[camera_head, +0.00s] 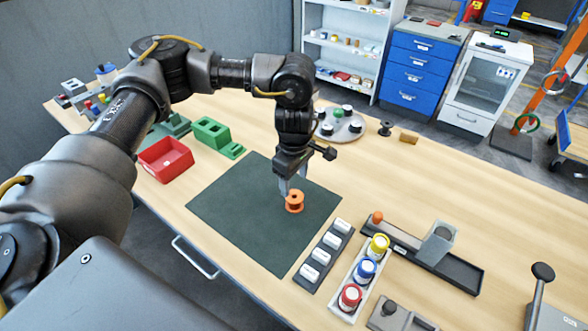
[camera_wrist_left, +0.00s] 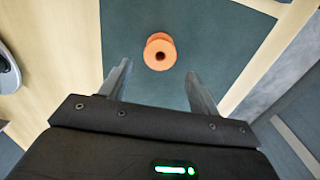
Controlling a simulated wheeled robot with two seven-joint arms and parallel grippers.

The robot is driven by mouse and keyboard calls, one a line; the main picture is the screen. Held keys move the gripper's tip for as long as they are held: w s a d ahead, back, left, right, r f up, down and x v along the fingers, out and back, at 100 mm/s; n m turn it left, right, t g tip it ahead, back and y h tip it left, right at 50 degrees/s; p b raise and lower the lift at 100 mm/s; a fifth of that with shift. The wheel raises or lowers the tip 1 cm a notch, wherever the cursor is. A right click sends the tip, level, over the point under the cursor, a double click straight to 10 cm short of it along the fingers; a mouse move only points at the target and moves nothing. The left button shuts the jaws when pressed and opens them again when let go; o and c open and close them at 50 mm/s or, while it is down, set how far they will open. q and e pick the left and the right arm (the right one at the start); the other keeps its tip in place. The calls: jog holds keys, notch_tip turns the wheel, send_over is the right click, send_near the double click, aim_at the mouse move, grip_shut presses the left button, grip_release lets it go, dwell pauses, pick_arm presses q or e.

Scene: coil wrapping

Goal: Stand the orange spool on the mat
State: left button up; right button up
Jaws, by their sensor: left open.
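The orange spool (camera_head: 295,202) stands upright on the dark green mat (camera_head: 243,228), toward the mat's right side. In the left wrist view the spool (camera_wrist_left: 160,51) shows its round top with a dark centre hole, and the mat (camera_wrist_left: 215,30) lies around it. My left gripper (camera_head: 291,188) points down right by the spool. In the left wrist view its two fingers (camera_wrist_left: 158,80) are apart, with the spool just beyond the tips and nothing between them. My right gripper is not in view.
A red bin (camera_head: 165,160) and green blocks (camera_head: 213,134) stand left of and behind the mat. A rack of white pieces (camera_head: 324,252) and a tray of coloured spools (camera_head: 365,270) stand to the right. The mat's front and left are clear.

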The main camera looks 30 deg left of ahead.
pick_arm(q)
jog(key=shift+r+b, duration=0.3)
jog(key=shift+r, duration=1.9)
